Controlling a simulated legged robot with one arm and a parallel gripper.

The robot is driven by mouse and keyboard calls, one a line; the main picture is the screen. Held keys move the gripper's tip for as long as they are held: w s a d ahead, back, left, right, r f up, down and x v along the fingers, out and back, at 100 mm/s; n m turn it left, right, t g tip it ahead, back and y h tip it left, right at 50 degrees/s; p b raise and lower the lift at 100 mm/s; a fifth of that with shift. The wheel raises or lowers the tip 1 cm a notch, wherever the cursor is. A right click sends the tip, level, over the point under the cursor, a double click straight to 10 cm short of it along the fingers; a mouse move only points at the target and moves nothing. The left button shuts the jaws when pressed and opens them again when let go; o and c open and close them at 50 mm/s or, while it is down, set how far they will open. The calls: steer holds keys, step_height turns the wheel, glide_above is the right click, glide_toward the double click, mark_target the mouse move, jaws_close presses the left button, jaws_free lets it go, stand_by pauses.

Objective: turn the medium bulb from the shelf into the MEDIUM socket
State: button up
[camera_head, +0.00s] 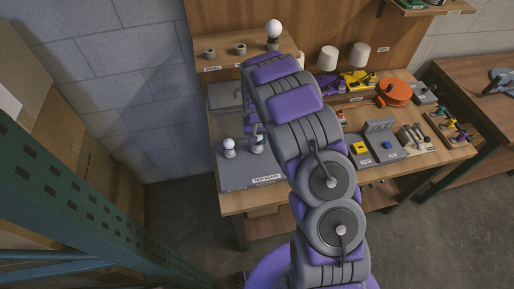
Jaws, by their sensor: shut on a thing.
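The grey test board (236,182) lies at the left of the bench, with its label at the front edge. One white bulb (229,148) stands upright at its left. A second white bulb, taken as the medium bulb (257,146), is at the board's middle, directly under my gripper (254,136). My gripper points down and is shut on this bulb. Its fingers are small and partly hidden by my arm. I cannot tell how deep the bulb sits in its socket, and the MEDIUM label is not readable.
The shelf (225,63) behind carries two empty-looking holders (240,49) and a large bulb (274,30). My arm hides the bench's middle.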

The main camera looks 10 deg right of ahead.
steer(key=shift+m, duration=0.9)
steer(key=m, duration=0.3)
steer(key=shift+f+b, duration=0.1)
steer(key=shift+b, duration=0.3)
steer(key=m, duration=0.3)
steer(key=shift+m, duration=0.4)
steer(key=shift+m+b, duration=0.4)
steer(key=shift+m, duration=0.1)
steer(key=o, duration=1)
